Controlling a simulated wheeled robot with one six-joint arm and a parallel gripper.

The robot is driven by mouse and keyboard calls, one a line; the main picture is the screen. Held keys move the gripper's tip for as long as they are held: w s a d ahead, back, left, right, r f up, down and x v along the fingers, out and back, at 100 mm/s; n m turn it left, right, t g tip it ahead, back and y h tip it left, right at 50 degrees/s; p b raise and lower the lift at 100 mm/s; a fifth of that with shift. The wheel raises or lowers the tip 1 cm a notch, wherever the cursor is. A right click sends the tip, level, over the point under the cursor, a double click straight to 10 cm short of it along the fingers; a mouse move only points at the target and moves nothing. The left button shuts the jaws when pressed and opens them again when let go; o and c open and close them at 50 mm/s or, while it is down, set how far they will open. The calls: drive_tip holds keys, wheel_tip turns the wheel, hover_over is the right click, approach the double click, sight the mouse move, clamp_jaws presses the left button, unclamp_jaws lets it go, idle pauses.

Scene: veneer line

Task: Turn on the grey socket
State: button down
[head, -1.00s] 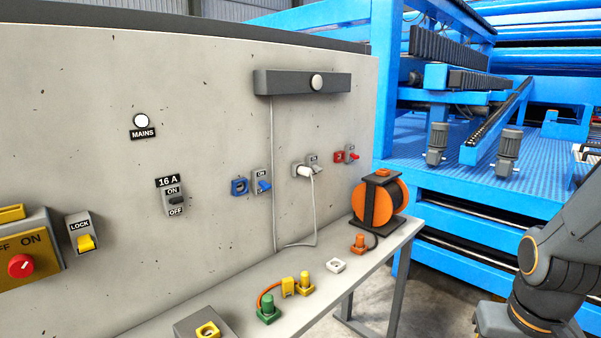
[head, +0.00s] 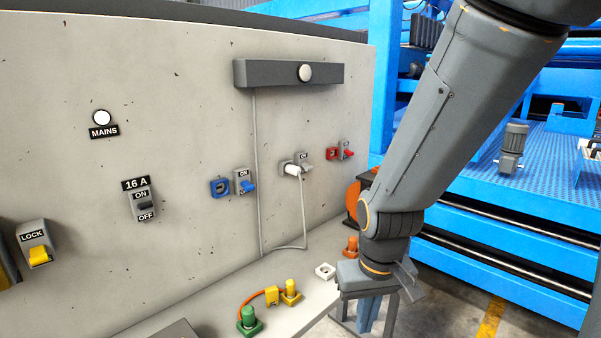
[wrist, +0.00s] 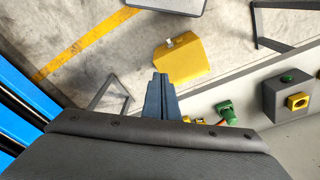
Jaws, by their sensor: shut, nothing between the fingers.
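The grey socket (head: 286,166) is on the pale panel, with a white plug (head: 292,170) in it. Its grey switch (head: 305,163) is just to its right, under a small ON label; the lever's exact position is too small to tell. The white plug's cable hangs down the panel. My gripper (head: 367,318) points down at the table's right end, well below and to the right of the socket. Its blue fingers are together and empty, as the wrist view (wrist: 161,82) also shows. The socket is not visible in the wrist view.
A blue socket (head: 220,187) with a blue switch (head: 246,185) is to the left, a red socket (head: 332,153) to the right. The 16 A switch (head: 143,205) is farther left. Yellow (head: 290,292), green (head: 249,320) and orange (head: 351,246) plugs stand on the table.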

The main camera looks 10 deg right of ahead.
drive_tip(key=w+r+m+t+y+b, duration=0.2)
drive_tip(key=w+r+m+y+b, duration=0.15)
drive_tip(key=w+m, duration=1.5)
drive_tip(key=w+d+r+m+t+y, duration=0.1)
drive_tip(key=w+r+m+t, duration=0.1)
drive_tip(key=w, duration=0.5)
drive_tip(key=w+d+r+m+t+y+b, duration=0.1)
drive_tip(key=w+d+r+m+t, duration=0.1)
drive_tip(key=w+r+m, duration=0.3)
drive_tip(key=w+d+r+m+t+y, duration=0.1)
drive_tip(key=w+d+r+m, duration=0.1)
drive_tip(key=w, duration=0.7)
drive_tip(key=shift+w+r+m+t, duration=0.4)
drive_tip(key=shift+r+m, duration=0.25)
drive_tip(key=shift+r, duration=0.3)
drive_tip(key=shift+d, duration=0.1)
